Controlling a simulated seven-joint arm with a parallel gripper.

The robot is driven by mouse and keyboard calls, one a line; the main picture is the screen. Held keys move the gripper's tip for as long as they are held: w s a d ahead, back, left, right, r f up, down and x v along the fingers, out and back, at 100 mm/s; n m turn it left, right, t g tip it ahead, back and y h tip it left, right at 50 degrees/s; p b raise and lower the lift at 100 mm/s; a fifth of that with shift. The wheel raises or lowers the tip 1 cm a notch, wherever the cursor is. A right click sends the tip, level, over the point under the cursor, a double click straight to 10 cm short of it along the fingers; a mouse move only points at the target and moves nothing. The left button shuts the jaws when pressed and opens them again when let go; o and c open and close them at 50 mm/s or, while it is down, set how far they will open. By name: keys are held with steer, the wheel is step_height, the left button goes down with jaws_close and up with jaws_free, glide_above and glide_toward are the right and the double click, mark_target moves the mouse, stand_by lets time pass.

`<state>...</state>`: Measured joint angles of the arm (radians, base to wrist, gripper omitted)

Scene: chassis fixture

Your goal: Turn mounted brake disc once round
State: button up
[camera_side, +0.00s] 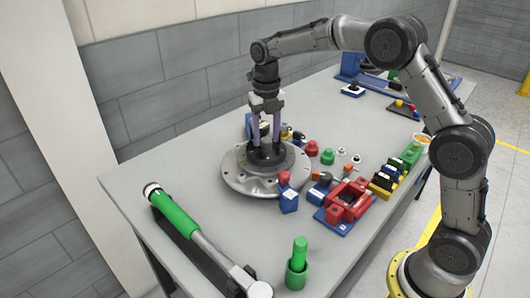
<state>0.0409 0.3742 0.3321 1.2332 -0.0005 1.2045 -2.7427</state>
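The brake disc (240,178) is a wide, flat, silver-grey metal disc with holes, lying level at the middle of the table. A dark round hub (290,160) rises at its centre. My gripper (266,152) points straight down over this hub. Its two fingers are apart, with their dark tips down at the top of the hub. I cannot tell whether the tips press on a part of the hub or only stand around it. What lies between the tips is too small and dark to make out.
A green-handled tool (175,215) lies at the front left. A red clamp on a blue base (345,200), a blue block (288,200) and several small coloured parts crowd the disc's right side. The table left of the disc is clear.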

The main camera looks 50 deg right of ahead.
stand_by(0.4)
steer(key=m, duration=0.8)
steer(key=shift+m, duration=0.4)
steer(key=m, duration=0.3)
steer(key=shift+m, duration=0.3)
steer(key=m, duration=1.8)
steer(key=shift+m, duration=0.3)
jaws_close()
